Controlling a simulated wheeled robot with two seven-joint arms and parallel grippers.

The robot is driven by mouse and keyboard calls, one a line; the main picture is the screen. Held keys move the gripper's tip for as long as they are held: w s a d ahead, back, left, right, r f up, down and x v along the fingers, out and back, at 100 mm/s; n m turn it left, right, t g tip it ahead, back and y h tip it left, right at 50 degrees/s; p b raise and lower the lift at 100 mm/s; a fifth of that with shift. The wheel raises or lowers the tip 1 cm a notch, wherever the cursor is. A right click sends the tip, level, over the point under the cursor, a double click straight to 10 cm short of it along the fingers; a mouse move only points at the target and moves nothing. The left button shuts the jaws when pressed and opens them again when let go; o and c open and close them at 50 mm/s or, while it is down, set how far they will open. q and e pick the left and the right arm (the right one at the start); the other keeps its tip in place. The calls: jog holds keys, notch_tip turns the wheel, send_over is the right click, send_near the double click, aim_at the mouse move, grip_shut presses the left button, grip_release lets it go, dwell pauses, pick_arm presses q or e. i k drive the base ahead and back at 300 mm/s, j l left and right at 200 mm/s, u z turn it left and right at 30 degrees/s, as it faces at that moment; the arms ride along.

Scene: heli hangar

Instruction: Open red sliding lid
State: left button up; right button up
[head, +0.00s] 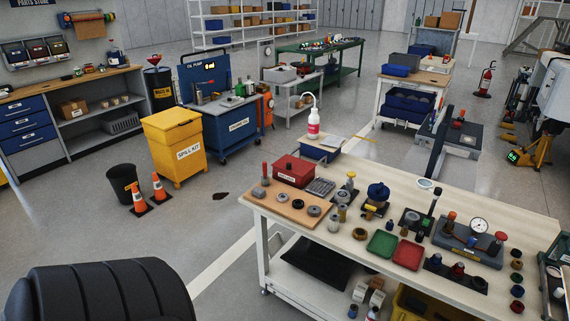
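A red box (294,171) with a white label on its front stands near the far left part of the light wood workbench (340,240). Its red top looks shut, with a small dark knob or handle on it. I cannot make out a gap or the edge of a sliding lid at this size. Neither of my grippers is in the head view, and nothing touches the box.
Red and green trays, gauges and fittings crowd the bench. Open floor lies left, by cones and a yellow bin (175,148).

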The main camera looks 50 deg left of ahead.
aim_at(297, 166)
jog(key=j+u, duration=0.15)
jog(key=u, duration=1.25)
